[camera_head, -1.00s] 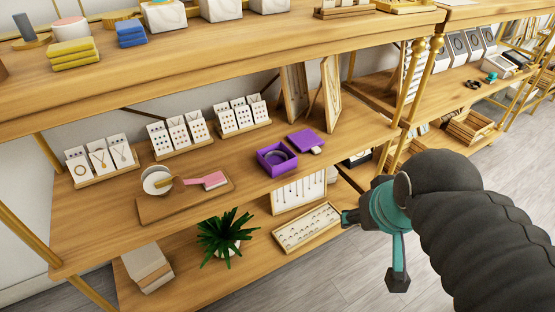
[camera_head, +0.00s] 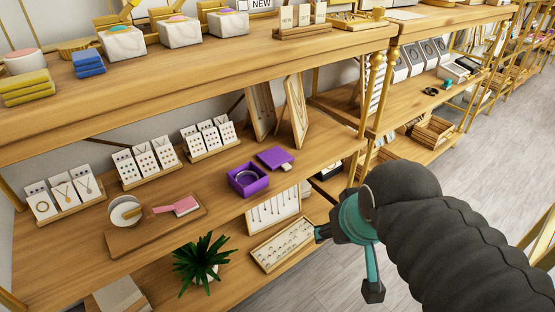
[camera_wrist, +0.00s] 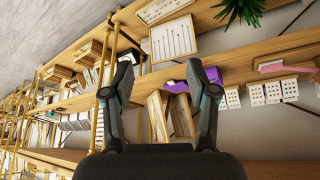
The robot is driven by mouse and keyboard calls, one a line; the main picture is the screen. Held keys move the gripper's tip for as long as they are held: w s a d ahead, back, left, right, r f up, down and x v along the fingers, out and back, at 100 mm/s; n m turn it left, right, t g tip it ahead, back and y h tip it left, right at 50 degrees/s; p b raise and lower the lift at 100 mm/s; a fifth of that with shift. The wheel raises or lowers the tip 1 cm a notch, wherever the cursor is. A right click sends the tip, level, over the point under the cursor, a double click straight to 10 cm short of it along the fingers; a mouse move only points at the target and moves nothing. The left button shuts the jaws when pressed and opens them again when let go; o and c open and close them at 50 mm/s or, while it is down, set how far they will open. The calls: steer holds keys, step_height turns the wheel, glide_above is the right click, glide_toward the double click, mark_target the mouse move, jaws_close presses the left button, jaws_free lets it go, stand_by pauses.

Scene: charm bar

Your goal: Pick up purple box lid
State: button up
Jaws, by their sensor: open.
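The purple box lid (camera_head: 275,157) lies flat on the middle shelf, behind and to the right of the open purple box (camera_head: 247,180). A small pale object rests by the lid's front right corner. The box holds a ring-shaped dark and light item. My gripper (camera_head: 345,262) is open and empty, in front of the shelf, lower and to the right of the lid, clearly apart from it. In the wrist view, upside down, my open fingers (camera_wrist: 160,72) frame the shelf edge. The lid (camera_wrist: 177,88) shows between them, and the box (camera_wrist: 213,74) is partly hidden behind the right finger.
Wooden display boards (camera_head: 297,112) stand behind the lid. A brass post (camera_head: 372,90) rises to its right, and the upper shelf (camera_head: 190,85) overhangs. A pink brush (camera_head: 178,206) lies left of the box. A plant (camera_head: 203,262) and jewelry tray (camera_head: 282,245) sit below.

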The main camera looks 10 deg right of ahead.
steer(key=shift+c, duration=0.2)
steer(key=n+g+y+b, duration=0.2)
steer(key=n+b, duration=0.1)
steer(key=n, duration=0.3)
glide_toward(287, 166)
steer(key=x, duration=0.3)
steer(key=shift+w+d+f, duration=0.1)
steer(key=shift+w+d, duration=0.1)
steer(key=shift+d, duration=0.05)
steer(key=shift+s+a+x, duration=0.1)
steer(key=shift+a+x, duration=0.05)
steer(key=shift+x, duration=1.15)
steer(key=shift+s+a+x, duration=0.1)
steer(key=shift+s+x, duration=0.05)
steer(key=shift+x, duration=1.15)
